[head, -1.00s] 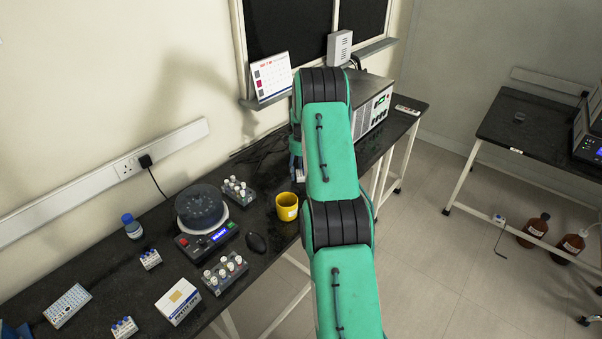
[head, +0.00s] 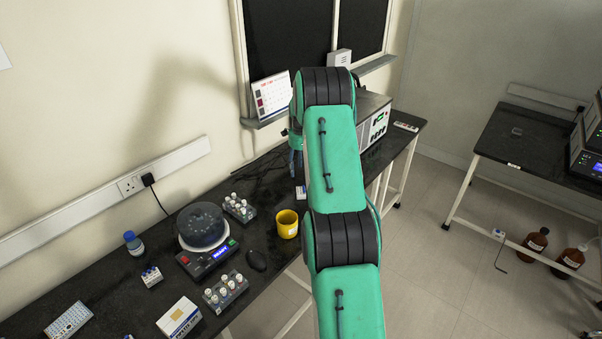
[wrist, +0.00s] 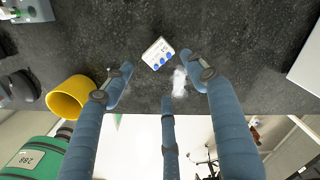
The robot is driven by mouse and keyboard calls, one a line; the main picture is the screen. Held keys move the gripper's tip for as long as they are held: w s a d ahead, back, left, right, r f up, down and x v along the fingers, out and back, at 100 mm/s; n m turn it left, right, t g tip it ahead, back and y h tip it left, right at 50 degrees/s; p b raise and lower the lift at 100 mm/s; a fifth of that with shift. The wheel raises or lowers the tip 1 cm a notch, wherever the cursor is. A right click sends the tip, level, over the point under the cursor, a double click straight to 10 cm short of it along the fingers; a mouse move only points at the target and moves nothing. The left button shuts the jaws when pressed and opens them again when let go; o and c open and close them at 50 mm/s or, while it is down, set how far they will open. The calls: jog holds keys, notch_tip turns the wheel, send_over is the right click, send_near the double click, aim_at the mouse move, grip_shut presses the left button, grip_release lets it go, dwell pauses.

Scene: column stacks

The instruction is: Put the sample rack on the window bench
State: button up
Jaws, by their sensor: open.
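A small white block with blue caps (wrist: 158,54) lies on the black bench top, just beyond my fingertips in the wrist view. It also shows as a small white and blue patch beside my arm in the head view (head: 301,192). My gripper (wrist: 160,84) is open and empty, its blue fingers spread around a bare bench patch near the block. Two grey racks of white-capped vials, one behind (head: 240,207) and one in front (head: 226,292), stand on the bench. I cannot tell which is the sample rack. The long black bench (head: 110,298) runs along the wall with dark panes.
A yellow cup (head: 287,224) stands left of my gripper. A round-topped device (head: 202,228), a mouse (head: 256,261) and a tip box (head: 180,317) crowd the bench. A boxed instrument (head: 374,122) stands beyond my arm. Another bench (head: 530,150) is at right, brown bottles (head: 536,240) below.

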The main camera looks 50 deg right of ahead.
jog(key=shift+r, duration=0.1)
dwell(0.7)
jog(key=a+r+n+t, duration=0.2)
jog(key=a+r+n, duration=0.7)
jog(key=a+r, duration=1.5)
jog(key=s+a+r+n+t+h, duration=0.1)
jog(key=s+a+r+n, duration=0.3)
jog(key=a, duration=0.6)
jog(key=s+a+r+n, duration=0.3)
jog(key=s+a+r, duration=0.2)
jog(key=a, duration=0.5)
jog(key=s+a+f+n+t, duration=0.1)
jog(key=s+a+n, duration=0.4)
jog(key=s+a, duration=0.4)
jog(key=s+a+f+n+t+y, duration=0.1)
jog(key=s+a+n, duration=0.5)
jog(key=s, duration=0.9)
jog(key=a, duration=0.3)
jog(key=shift+s+a+t, duration=0.15)
jog(key=shift+s+t, duration=0.1)
jog(key=shift+t, duration=0.05)
